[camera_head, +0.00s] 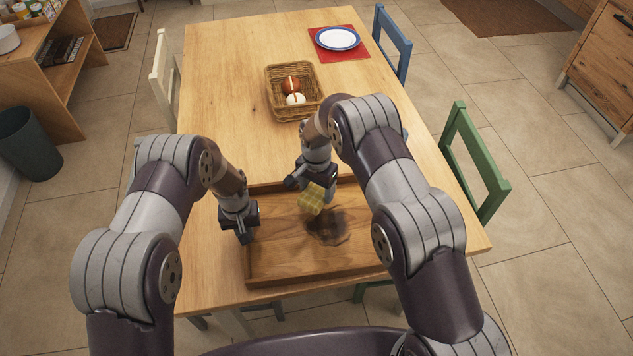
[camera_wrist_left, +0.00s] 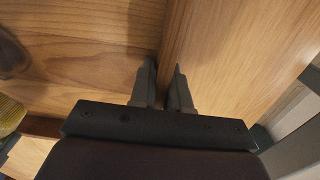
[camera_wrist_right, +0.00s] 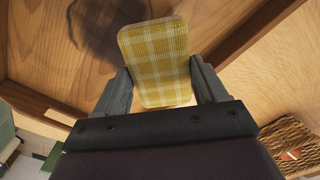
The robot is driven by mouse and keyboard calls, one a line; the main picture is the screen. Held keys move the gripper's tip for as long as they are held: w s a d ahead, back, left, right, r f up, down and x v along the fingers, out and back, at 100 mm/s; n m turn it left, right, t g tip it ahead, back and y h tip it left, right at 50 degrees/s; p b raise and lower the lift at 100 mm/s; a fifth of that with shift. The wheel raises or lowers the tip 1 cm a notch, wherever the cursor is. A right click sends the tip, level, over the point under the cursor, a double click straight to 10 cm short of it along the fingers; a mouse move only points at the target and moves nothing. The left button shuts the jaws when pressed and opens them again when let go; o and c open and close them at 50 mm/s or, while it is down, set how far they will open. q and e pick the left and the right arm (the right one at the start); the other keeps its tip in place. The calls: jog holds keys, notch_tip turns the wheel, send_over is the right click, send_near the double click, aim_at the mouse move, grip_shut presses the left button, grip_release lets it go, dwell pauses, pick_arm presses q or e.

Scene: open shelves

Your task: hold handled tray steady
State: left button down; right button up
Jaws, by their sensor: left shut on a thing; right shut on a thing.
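The wooden handled tray (camera_head: 290,262) lies on the table near its front edge, with a dark smudge (camera_head: 327,226) on its floor. My left gripper (camera_head: 246,232) is shut on the tray's left wall; in the left wrist view its fingers (camera_wrist_left: 165,88) straddle the tray's wall. My right gripper (camera_head: 311,186) is shut on a yellow checked sponge (camera_head: 312,199) above the tray floor. The sponge (camera_wrist_right: 157,62) sits between both fingers in the right wrist view, beside the dark smudge (camera_wrist_right: 105,28). The tray's right side is partly hidden by my right arm.
A wicker basket (camera_head: 270,92) holding a brown and a white round thing stands farther back on the table (camera_head: 225,60). A blue-rimmed plate (camera_head: 338,39) lies on a red mat (camera_head: 352,57). Chairs stand around the table, including a green one (camera_head: 478,160). The table left of the basket is clear.

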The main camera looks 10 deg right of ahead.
notch_tip(320, 180, down, 4)
jog(key=shift+r, duration=0.25)
jog(key=shift+s+f, duration=0.15)
jog(key=shift+f, duration=0.15)
jog(key=shift+c, duration=0.4)
jog(key=shift+s+f, duration=0.15)
jog(key=shift+s, duration=6.75)
jog(key=shift+w, duration=6.95)
jog(key=shift+w+d, duration=0.1)
jog(key=shift+d, duration=1.35)
jog(key=shift+s+d, duration=0.2)
jog(key=shift+s, duration=6.8)
jog(key=shift+w, duration=6.9)
jog(key=shift+w+r, duration=0.15)
jog(key=shift+r, duration=4)
